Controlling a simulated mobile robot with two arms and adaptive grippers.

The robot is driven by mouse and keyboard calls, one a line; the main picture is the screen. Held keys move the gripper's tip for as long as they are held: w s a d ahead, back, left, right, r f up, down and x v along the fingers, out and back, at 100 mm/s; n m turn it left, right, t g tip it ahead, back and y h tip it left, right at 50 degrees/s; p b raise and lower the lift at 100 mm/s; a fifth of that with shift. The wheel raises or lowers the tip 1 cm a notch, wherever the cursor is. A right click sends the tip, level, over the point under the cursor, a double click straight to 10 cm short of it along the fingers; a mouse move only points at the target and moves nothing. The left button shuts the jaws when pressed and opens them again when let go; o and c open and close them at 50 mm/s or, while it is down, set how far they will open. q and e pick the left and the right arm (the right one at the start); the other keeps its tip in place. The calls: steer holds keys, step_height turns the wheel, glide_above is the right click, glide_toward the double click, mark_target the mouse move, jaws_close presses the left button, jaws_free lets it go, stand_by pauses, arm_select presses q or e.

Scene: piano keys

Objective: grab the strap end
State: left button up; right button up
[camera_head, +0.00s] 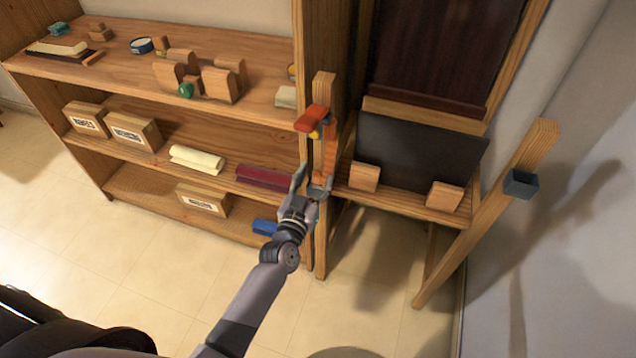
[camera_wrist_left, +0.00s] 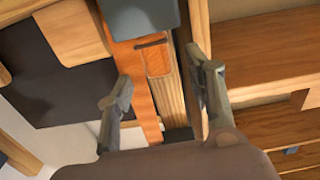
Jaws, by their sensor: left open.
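The orange strap (camera_head: 330,150) hangs along the wooden post (camera_head: 322,225), below a red-orange piece (camera_head: 311,119) near the post's top. My left gripper (camera_head: 312,179) is open beside the lower part of the strap. In the left wrist view the strap (camera_wrist_left: 134,62) runs between the two spread fingers of the gripper (camera_wrist_left: 162,78), nearer the left finger. The fingers look apart around it; contact cannot be told. The strap's lower end is partly hidden by the gripper in the head view. My right gripper is not in view.
Left of the post stands a wooden shelf (camera_head: 225,50) with blocks, boxes and cloth rolls. Right of it is a wooden easel ledge (camera_head: 405,200) with a dark board (camera_head: 420,150) and two small blocks. A blue item (camera_head: 265,227) lies near the arm. The floor in front is clear.

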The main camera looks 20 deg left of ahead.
arm_select(q)
steer(key=shift+c, duration=0.3)
jaws_close()
stand_by(0.3)
